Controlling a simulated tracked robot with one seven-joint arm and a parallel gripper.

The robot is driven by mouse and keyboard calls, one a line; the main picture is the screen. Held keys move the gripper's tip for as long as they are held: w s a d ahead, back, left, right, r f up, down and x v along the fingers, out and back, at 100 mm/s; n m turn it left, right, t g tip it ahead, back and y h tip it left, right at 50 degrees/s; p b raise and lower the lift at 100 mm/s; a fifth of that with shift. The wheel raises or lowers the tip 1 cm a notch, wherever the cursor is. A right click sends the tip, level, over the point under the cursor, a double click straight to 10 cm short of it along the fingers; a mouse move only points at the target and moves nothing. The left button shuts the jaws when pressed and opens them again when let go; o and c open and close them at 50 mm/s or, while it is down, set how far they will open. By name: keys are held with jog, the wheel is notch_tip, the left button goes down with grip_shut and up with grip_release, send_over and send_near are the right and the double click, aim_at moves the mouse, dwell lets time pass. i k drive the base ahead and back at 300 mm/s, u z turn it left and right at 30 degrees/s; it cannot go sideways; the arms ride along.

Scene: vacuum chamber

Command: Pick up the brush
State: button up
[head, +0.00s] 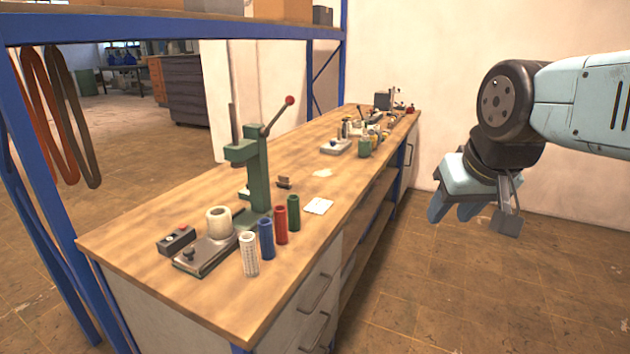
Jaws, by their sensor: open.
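My gripper (472,212) hangs in the air to the right of the wooden workbench (190,255), pointing down. Its fingers are apart and I see nothing between them. I cannot make out a brush for certain. A small dark brown object (284,182) lies on the bench just right of the green press; it is too small to identify. Several small tools and bottles (368,135) stand crowded at the far end of the bench, too small to tell apart.
A green lever press (257,175) stands on the near half of the bench. White, blue, red and green cylinders (266,238), a white roll (218,222) and a small dark box (176,241) are around it. A blue shelf frame (150,30) spans overhead. The floor (480,300) below my gripper is clear.

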aim_at(284, 182)
jog(key=u, duration=0.95)
jog(key=i, duration=0.15)
jog(key=z, duration=2.85)
jog(key=i, duration=1.45)
jog(key=u, duration=3.65)
jog(key=k, duration=0.1)
jog(key=z, duration=1.15)
jog(key=i, duration=0.2)
jog(key=u, duration=0.75)
